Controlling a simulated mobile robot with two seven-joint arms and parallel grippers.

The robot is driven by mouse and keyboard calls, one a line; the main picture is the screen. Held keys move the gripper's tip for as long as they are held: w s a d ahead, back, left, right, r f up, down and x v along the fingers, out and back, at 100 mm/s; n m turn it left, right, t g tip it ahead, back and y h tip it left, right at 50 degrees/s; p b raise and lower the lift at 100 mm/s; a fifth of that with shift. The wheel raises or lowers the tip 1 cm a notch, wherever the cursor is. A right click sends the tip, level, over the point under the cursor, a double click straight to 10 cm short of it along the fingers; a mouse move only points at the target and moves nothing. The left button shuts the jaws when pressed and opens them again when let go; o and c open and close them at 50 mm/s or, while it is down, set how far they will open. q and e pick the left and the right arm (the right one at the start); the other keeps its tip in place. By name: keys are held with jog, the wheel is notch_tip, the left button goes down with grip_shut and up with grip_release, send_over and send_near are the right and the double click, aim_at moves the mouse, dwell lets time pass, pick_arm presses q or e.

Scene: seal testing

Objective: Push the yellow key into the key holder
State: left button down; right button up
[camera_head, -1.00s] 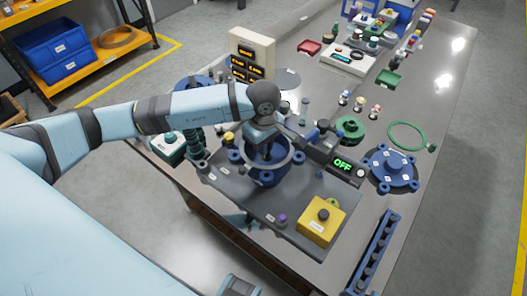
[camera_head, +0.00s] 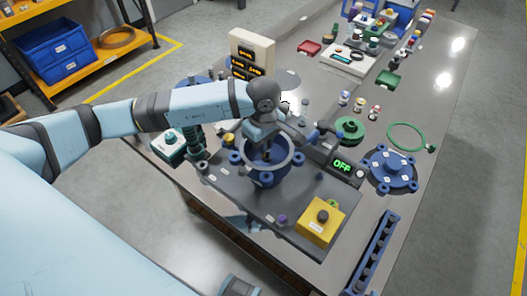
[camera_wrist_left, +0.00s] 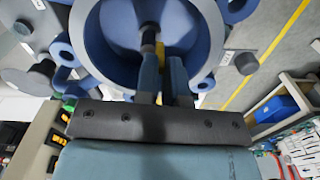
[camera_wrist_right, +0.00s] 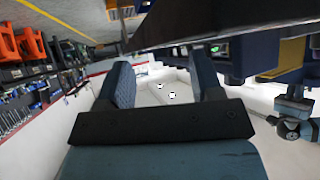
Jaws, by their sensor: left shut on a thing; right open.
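My left gripper (camera_head: 268,153) points down into a blue ring-shaped pot (camera_head: 286,178) on the dark plate. In the left wrist view its fingers (camera_wrist_left: 164,68) are close together inside the pot (camera_wrist_left: 107,50). A yellow sliver (camera_wrist_left: 161,52), which seems to be the yellow key, shows between the fingertips, beside a dark cylinder; the fingers hide most of it. A yellow knob (camera_head: 229,138) also stands left of the pot; I cannot tell its part. I cannot make out the key holder. My right gripper (camera_wrist_right: 165,78) is open and empty in its wrist view.
A yellow box with a dark knob (camera_head: 320,222) and a purple knob (camera_head: 282,218) sit on the plate's front. A display reading OFF (camera_head: 342,165) and a blue flange (camera_head: 390,168) are to the right. A panel with displays (camera_head: 250,50) stands behind.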

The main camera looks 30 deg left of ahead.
pick_arm(q)
jog(key=shift+r+p, duration=1.1)
jog(key=shift+r, duration=1.7)
jog(key=shift+s, duration=0.1)
